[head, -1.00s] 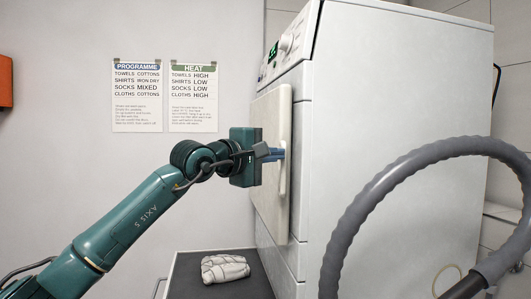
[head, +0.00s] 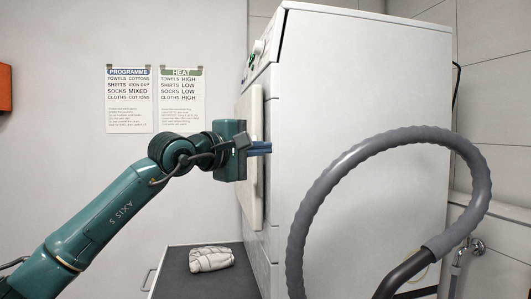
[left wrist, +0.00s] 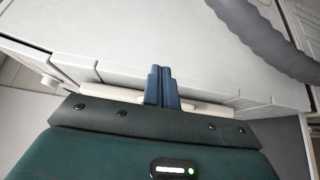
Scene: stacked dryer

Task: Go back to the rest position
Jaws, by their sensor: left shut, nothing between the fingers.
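My left gripper (head: 262,148) is at the front of the white dryer (head: 365,140), level with its pale door (head: 250,185). In the left wrist view its two blue fingers (left wrist: 162,88) are shut together with nothing between them. They point towards the dryer's front and overlap the door's edge in the picture; I cannot tell whether they touch it. The door looks closed against the dryer's front. My right gripper is not in view.
A grey ribbed hose (head: 345,165) arches across the right foreground. A folded white cloth (head: 211,259) lies on a dark-topped surface (head: 185,284) below my left gripper. Two posters (head: 129,100) hang on the back wall. Open space lies left of the dryer.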

